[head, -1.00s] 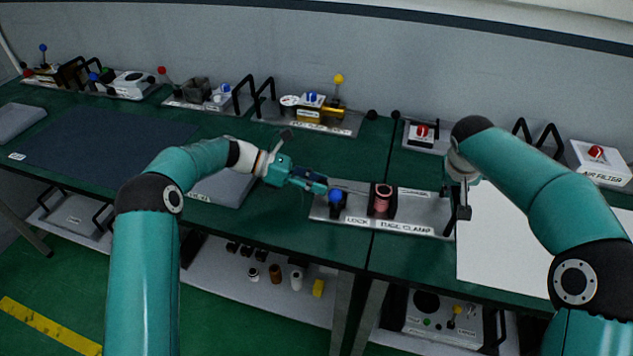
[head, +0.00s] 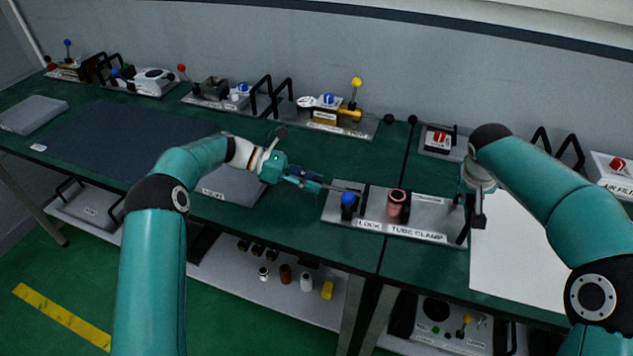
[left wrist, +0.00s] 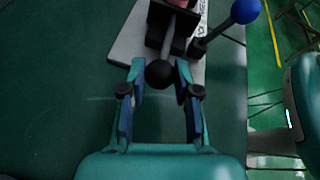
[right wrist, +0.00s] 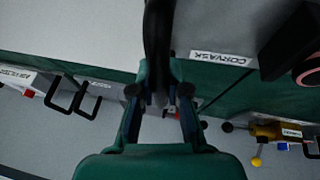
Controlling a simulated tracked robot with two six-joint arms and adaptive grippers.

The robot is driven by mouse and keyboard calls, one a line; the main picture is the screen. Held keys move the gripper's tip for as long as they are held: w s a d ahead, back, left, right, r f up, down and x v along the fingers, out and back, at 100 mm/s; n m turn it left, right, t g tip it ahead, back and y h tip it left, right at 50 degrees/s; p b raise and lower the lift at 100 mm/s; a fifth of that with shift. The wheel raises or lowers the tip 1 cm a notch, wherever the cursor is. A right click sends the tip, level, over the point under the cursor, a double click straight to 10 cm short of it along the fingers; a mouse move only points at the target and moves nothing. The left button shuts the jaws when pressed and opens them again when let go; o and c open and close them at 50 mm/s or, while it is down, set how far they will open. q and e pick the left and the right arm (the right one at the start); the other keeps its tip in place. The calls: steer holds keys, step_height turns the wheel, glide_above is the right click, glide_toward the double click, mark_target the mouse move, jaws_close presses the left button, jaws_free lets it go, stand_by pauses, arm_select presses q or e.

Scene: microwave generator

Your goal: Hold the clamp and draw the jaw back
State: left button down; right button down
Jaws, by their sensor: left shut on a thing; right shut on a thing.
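The tube clamp (head: 430,237) is a grey plate labelled LOCK and TUBE CLAMP. A pinkish tube (head: 396,203) stands in it, and a black jaw block (head: 365,196) sits left of the tube with a gap between. A blue-ball lock lever (head: 348,199) stands at the plate's left. My left gripper (head: 322,187) is shut on the black ball knob (left wrist: 160,74) at the end of the jaw's rod. My right gripper (head: 476,218) is shut on the black handle (right wrist: 157,45) at the plate's right end.
A white sheet (head: 520,250) lies right of the clamp. A grey pad (head: 235,188) lies beneath my left arm. Other fixtures, including one with a yellow-ball lever (head: 356,83), line the back of the green bench. The dark mat (head: 140,135) is bare.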

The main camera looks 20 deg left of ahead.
arm_select(q)
steer(key=c, duration=0.9)
jaws_free()
steer(key=shift+a, duration=0.25)
steer(key=shift+c, duration=0.2)
arm_select(e)
steer(key=shift+s+d+f, duration=0.1)
steer(key=shift+d+f, duration=0.05)
steer(key=shift+f, duration=0.15)
arm_select(q)
steer(key=shift+o, duration=0.6)
steer(key=shift+d, duration=0.1)
steer(key=v, duration=1.2)
steer(key=shift+s, duration=0.1)
arm_select(e)
steer(key=c, duration=1.1)
jaws_free()
steer(key=shift+r, duration=0.15)
